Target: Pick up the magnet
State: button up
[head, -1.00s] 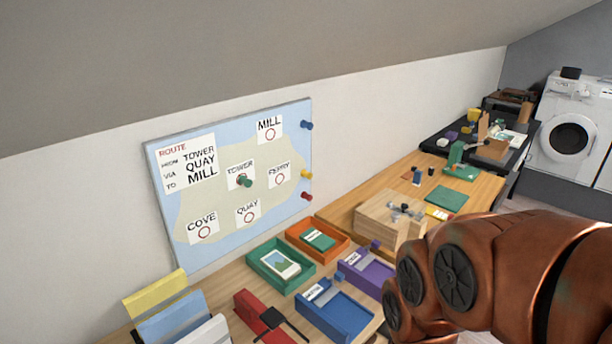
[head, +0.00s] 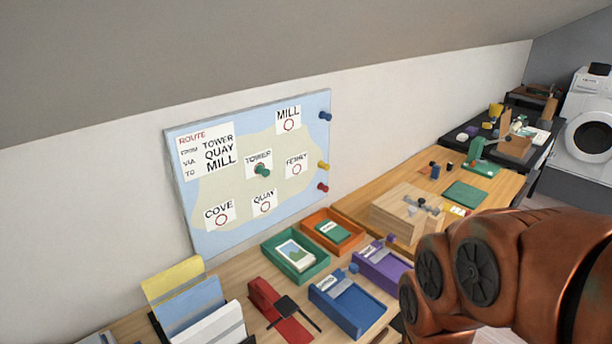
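Several push-pin-shaped magnets sit on the map board (head: 240,213) on the wall. A green magnet (head: 262,170) is at TOWER. A blue magnet (head: 325,116), a yellow magnet (head: 323,165) and a red magnet (head: 321,187) are on the board's right edge, one above another. The circles at MILL, FERRY, QUAY and COVE have no magnet on them. My copper-coloured arm fills the lower right of the head view. My gripper is outside the view, so what it holds cannot be seen.
Below the board, the desk holds a green tray (head: 273,259), an orange tray (head: 345,244), a blue tray (head: 367,320), a purple tray (head: 396,286) and a red item (head: 266,293). A file rack (head: 190,300) stands lower left.

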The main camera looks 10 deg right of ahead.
aim_at(320, 164)
jog(key=u, duration=0.05)
jog(key=k, duration=0.5)
jog(key=z, duration=1)
jog(key=i, duration=1.35)
jog(key=u, duration=2.75)
